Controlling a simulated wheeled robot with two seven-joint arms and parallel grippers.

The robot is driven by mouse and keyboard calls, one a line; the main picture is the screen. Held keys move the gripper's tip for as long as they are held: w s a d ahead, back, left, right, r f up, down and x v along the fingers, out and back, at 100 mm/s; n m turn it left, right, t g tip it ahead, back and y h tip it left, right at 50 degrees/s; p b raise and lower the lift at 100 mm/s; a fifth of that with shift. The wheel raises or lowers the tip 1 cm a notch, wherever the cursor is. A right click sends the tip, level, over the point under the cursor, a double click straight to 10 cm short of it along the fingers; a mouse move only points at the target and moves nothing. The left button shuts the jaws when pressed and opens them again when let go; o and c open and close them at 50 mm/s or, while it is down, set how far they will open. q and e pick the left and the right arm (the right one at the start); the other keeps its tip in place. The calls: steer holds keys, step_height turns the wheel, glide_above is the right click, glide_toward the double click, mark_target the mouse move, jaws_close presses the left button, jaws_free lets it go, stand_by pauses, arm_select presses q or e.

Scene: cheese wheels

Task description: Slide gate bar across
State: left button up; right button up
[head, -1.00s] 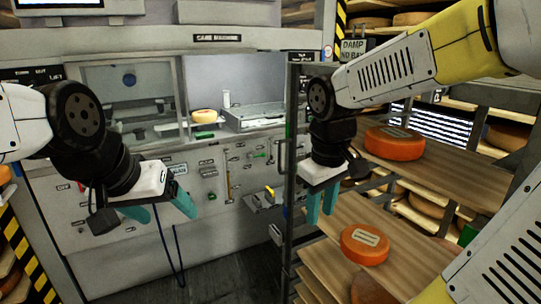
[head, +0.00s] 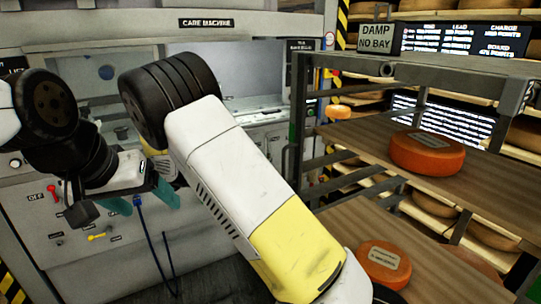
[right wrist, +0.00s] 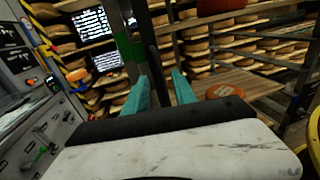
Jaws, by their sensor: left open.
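A steel rack frame with an upright post (head: 297,125) stands right of the care machine. In the right wrist view a dark upright bar (right wrist: 148,45) and a grey post with a green patch (right wrist: 129,46) rise just beyond my right gripper (right wrist: 161,78). I cannot tell which of these is the gate bar. The right gripper's teal fingers are apart with nothing seen held. Whether the dark bar is between them or behind is unclear. In the head view my right forearm hides that hand. My left gripper (head: 143,200) is open and empty before the machine panel.
Orange cheese wheels lie on the rack's upper board (head: 350,140) and lower board (head: 345,215). The care machine (head: 205,40) has switches on its front and a hanging blue cord (head: 150,235). A "DAMP NO BAY" sign (head: 375,38) hangs above the rack.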

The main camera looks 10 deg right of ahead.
mark_target(283, 159)
steer(key=d, duration=0.2)
steer(key=w+d, duration=0.1)
steer(key=d, duration=0.4)
steer(key=shift+w+d, duration=0.15)
steer(key=shift+d, duration=0.1)
jaws_close()
stand_by(1.2)
